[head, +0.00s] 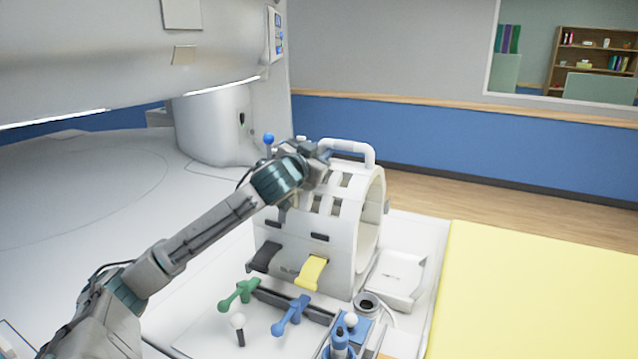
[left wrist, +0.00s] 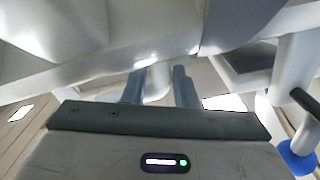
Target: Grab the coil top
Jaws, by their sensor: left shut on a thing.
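The coil top (head: 372,205) is the upper part of a white, slotted cylinder standing on the white patient table. A white bar handle (head: 352,145) arches over it. My left arm reaches in from the left, and my left gripper (head: 325,152) is at the left end of this handle. In the left wrist view its two fingers (left wrist: 160,88) are closed on a pale piece, the handle of the coil top. The arm hides part of the coil's upper left side. My right gripper is not in view.
The magnet housing (head: 120,45) overhangs at the upper left. Green lever (head: 240,293), blue lever (head: 291,314) and a yellow strap (head: 312,272) are at the coil's front. A white pad (head: 398,277) lies right of it. A yellow surface (head: 540,290) at right is clear.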

